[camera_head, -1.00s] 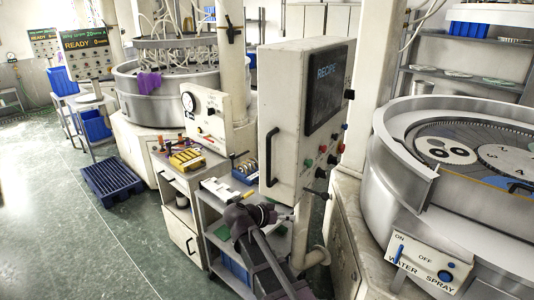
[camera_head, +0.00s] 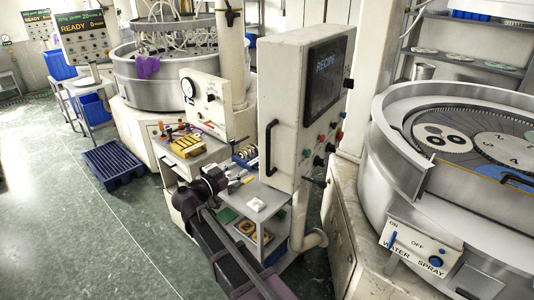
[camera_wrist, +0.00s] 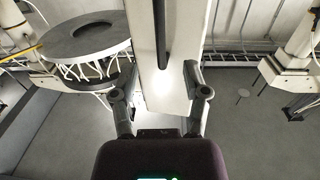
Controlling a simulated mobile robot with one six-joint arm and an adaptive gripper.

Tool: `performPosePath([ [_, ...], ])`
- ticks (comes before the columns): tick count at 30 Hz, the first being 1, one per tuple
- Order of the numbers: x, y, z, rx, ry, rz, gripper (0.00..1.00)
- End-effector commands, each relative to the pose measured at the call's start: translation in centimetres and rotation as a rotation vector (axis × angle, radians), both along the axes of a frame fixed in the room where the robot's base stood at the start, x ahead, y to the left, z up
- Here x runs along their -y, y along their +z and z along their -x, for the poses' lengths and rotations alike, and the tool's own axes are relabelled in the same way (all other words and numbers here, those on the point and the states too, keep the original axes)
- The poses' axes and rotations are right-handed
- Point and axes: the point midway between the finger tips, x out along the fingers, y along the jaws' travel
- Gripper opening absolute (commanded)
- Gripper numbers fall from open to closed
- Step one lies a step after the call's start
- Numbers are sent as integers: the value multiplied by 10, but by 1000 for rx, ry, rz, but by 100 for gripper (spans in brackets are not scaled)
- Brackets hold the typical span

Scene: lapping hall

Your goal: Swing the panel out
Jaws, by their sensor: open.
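The panel (camera_head: 290,120) is an upright off-white control box with a dark RECIPE screen (camera_head: 324,78) and several coloured knobs on its right-hand face. A black bar handle (camera_head: 270,148) runs upright on its narrow left face. My gripper (camera_head: 242,181) is open, left of and below the handle in the head view. In the wrist view, my gripper's fingers (camera_wrist: 156,75) are spread, with the panel's pale face (camera_wrist: 183,50) beyond them. The handle (camera_wrist: 161,35) comes down from the top edge and ends about between the fingertips. I see no grip on it.
A cart (camera_head: 278,200) with a small white block and coloured parts stands below the panel. A cabinet with a gauge box (camera_head: 207,105) is to the left. A large round lapping machine (camera_head: 410,175) stands close on the right. Open green floor (camera_head: 60,220) lies at left.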

Motion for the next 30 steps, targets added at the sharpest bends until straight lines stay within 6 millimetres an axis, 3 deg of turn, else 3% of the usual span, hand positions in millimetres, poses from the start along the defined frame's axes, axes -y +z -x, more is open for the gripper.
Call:
performPosePath([
  [11,13,0,-16,-1,-1,0,60],
  [30,70,0,-83,-1,-1,0,60],
])
